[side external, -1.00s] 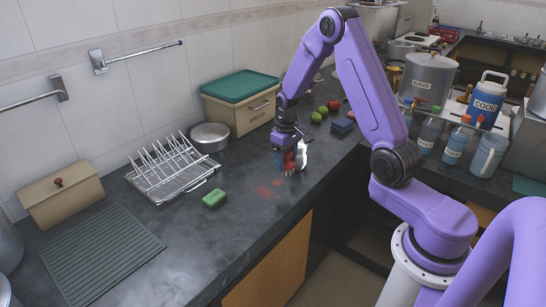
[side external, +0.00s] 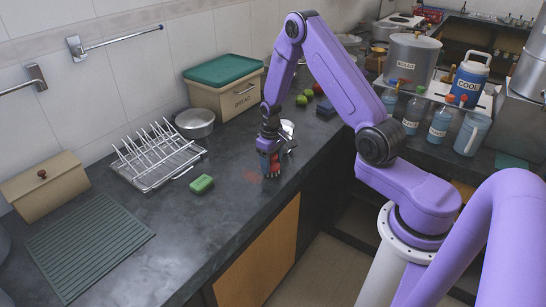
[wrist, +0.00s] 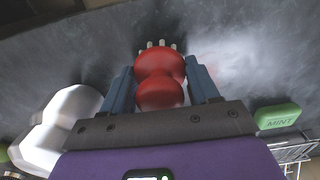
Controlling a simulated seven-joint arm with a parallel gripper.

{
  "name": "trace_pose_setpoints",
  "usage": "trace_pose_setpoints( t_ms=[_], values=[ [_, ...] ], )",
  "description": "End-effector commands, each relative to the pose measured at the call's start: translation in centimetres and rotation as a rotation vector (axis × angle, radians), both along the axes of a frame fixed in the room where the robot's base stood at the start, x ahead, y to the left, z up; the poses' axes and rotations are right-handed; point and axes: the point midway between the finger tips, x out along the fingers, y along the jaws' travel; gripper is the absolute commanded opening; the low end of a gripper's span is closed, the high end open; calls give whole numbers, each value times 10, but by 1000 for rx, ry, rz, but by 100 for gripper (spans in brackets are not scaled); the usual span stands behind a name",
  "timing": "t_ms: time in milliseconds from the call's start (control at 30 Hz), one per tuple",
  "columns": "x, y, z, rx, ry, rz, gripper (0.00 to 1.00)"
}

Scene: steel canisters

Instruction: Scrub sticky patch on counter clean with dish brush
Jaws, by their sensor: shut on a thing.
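My gripper (side external: 270,168) is upright, low over the dark counter, with its two fingers closed on the red dish brush (wrist: 160,78). In the wrist view the brush's pale bristles point away from my gripper, at the counter. A faint reddish sticky patch (side external: 251,177) lies on the counter just left of the brush in the side view. In the wrist view, only a dim pinkish smear (wrist: 207,55) shows beside the bristles, near a bright glare. My gripper hides part of the patch area. I cannot tell whether the bristles touch the counter.
A green soap bar (side external: 201,184) lies left of the patch, near a wire dish rack (side external: 158,158). A white object (wrist: 70,118) stands close beside my gripper. A metal bowl (side external: 195,122) and bread box (side external: 225,95) are behind. The counter's front edge is close on the right.

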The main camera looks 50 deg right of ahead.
Motion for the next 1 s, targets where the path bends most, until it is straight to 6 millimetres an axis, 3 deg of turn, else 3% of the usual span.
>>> trace_pose_setpoints(
  t_ms=[1000],
  values=[
    [93,1,-3,0,0,3,27]
  ],
)
